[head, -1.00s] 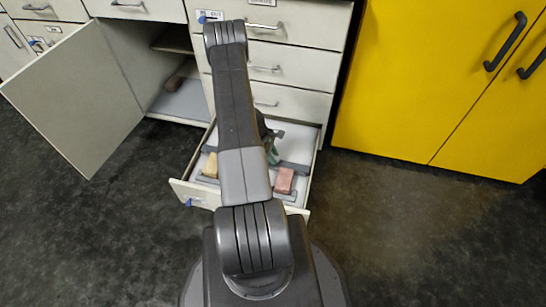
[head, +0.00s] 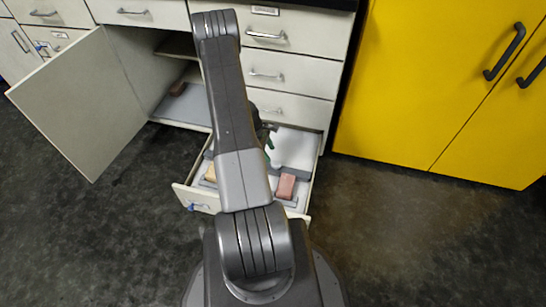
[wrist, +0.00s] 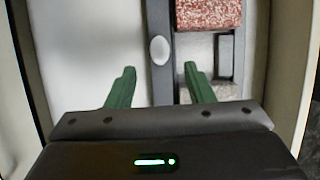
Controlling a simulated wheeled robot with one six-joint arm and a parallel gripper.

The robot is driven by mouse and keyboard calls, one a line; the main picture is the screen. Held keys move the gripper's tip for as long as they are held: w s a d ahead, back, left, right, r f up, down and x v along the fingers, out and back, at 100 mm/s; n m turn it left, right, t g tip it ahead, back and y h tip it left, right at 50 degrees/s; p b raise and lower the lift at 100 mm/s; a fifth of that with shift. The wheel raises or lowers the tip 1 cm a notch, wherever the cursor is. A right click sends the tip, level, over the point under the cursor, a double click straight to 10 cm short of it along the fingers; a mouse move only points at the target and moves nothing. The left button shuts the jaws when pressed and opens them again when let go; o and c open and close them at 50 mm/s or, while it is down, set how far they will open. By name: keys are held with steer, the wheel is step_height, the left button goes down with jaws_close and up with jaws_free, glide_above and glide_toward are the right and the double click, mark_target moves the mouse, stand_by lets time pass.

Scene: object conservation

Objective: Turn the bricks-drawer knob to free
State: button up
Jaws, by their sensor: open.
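The bricks drawer (head: 193,200) is pulled out low in the cabinet. Inside lie a reddish brick (head: 286,186) and a tan brick (head: 211,173), partly behind my arm. My gripper (wrist: 159,68) is open and empty, its green fingers pointing into the drawer. In the wrist view a white round piece (wrist: 160,50) on a grey bar shows between and beyond the fingertips. The blue knob is outside the wrist view.
A speckled red brick (wrist: 208,14) and a paler speckled block (wrist: 202,91) lie right of the bar in the wrist view. An open cabinet door (head: 80,100) stands at left. Yellow cabinets (head: 430,80) stand at right. The dark floor (head: 420,240) at right is clear.

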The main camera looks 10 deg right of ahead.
mark_target(276, 163)
steer(key=p+v, duration=0.1)
steer(key=v, duration=0.6)
steer(key=shift+s+f, duration=0.1)
steer(key=shift+f, duration=0.1)
steer(key=b+x, duration=0.3)
steer(key=x, duration=1)
steer(key=shift+d+f, duration=0.2)
steer(key=shift+f, duration=0.15)
steer(key=shift+r, duration=0.15)
